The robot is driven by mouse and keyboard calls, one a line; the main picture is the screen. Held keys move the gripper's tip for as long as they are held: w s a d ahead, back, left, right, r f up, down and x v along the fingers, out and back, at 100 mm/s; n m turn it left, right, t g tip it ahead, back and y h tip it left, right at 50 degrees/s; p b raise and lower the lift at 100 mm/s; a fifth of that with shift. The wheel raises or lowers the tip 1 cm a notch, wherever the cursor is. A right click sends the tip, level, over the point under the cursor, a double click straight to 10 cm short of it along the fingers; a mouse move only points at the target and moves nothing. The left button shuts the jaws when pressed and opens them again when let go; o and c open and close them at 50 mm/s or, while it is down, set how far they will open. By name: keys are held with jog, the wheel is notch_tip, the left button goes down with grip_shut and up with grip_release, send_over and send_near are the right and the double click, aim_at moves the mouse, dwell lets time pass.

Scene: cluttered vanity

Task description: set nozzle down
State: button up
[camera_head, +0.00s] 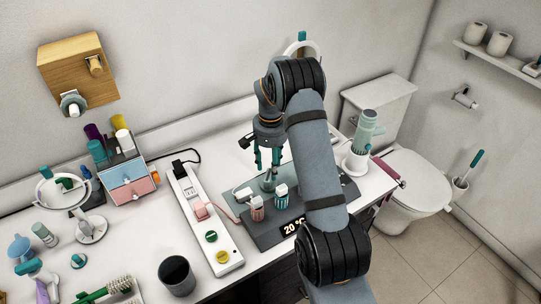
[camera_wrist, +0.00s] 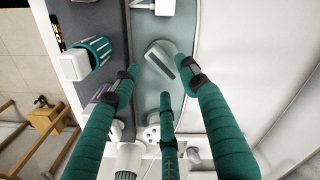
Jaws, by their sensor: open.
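A grey-green piece that looks like the nozzle (camera_wrist: 160,58) rests on a grey-green mat or panel, just beyond my fingertips in the wrist view. My gripper (camera_wrist: 160,82) has teal fingers spread apart around the near side of it, with a visible gap, and holds nothing. In the head view my gripper (camera_head: 268,160) points down over the grey panel (camera_head: 318,203). The nozzle (camera_head: 268,183) shows there small and partly hidden below the fingers. I cannot tell whether a finger touches it.
A white power strip (camera_head: 205,222) with plugs lies to the left. A small drawer box (camera_head: 133,188) and a round mirror (camera_head: 64,190) stand farther left. A green-topped bottle (camera_head: 362,135) stands right.

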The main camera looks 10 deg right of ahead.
aim_at(270, 175)
notch_tip(270, 175, up, 7)
dwell(0.3)
jog(key=shift+f, duration=0.15)
